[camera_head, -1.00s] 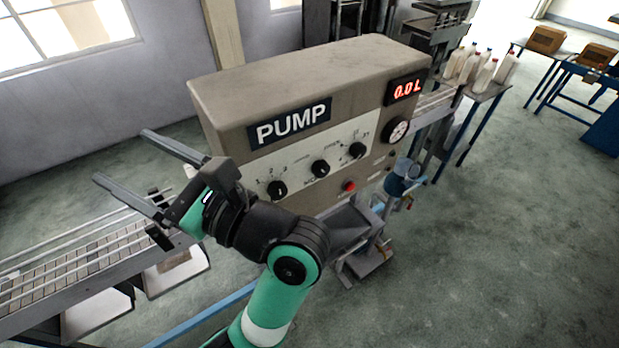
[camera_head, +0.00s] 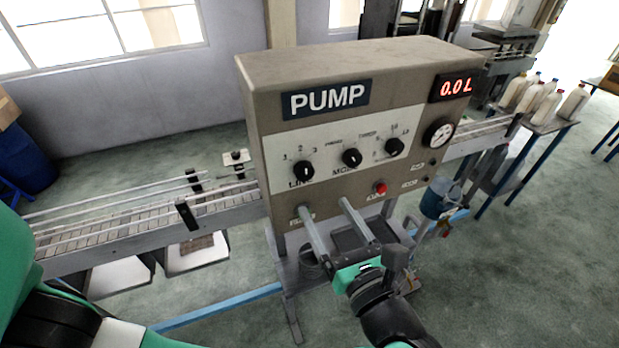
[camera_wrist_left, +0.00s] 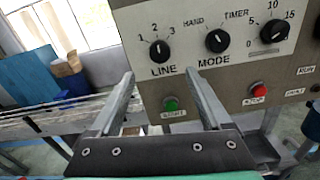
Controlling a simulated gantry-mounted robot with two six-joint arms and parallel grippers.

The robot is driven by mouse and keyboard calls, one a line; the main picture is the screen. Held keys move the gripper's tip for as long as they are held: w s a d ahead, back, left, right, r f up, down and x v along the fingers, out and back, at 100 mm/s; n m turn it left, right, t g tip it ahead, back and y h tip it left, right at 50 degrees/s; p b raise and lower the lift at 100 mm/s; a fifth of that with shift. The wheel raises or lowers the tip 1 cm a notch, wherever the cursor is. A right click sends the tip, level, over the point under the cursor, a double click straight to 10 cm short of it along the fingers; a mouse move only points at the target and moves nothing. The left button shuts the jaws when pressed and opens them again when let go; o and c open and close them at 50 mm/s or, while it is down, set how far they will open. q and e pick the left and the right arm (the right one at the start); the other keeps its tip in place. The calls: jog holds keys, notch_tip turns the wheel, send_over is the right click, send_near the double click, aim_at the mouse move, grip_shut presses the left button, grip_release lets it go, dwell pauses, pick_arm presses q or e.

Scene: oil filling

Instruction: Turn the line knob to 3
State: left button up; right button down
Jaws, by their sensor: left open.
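The LINE knob (camera_head: 304,170) is the black leftmost knob on the PUMP panel (camera_head: 272,132), with the marks 1, 2 and 3 around its top. In the left wrist view the LINE knob (camera_wrist_left: 160,51) seems to point upward near 2, but its pointer is small. My left gripper (camera_head: 324,204) is open and empty. Its two fingers point at the panel, lower than the knob and apart from it. In the left wrist view the fingers (camera_wrist_left: 164,78) stand either side of the knob and the green START button (camera_wrist_left: 171,104). My right gripper is not in view.
The MODE knob (camera_head: 352,158) and timer knob (camera_head: 394,147) sit right of the LINE knob. A red STOP button (camera_head: 380,188) is below them. The display (camera_head: 456,86) reads 0.0 L. A conveyor (camera_head: 130,230) runs behind the pump, with bottles (camera_head: 545,103) on a table at right.

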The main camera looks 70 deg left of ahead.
aim_at(306, 175)
pick_arm(q)
jog(key=a+p, duration=0.2)
jog(key=a, duration=0.8)
jog(key=shift+r, duration=0.1)
grip_shut()
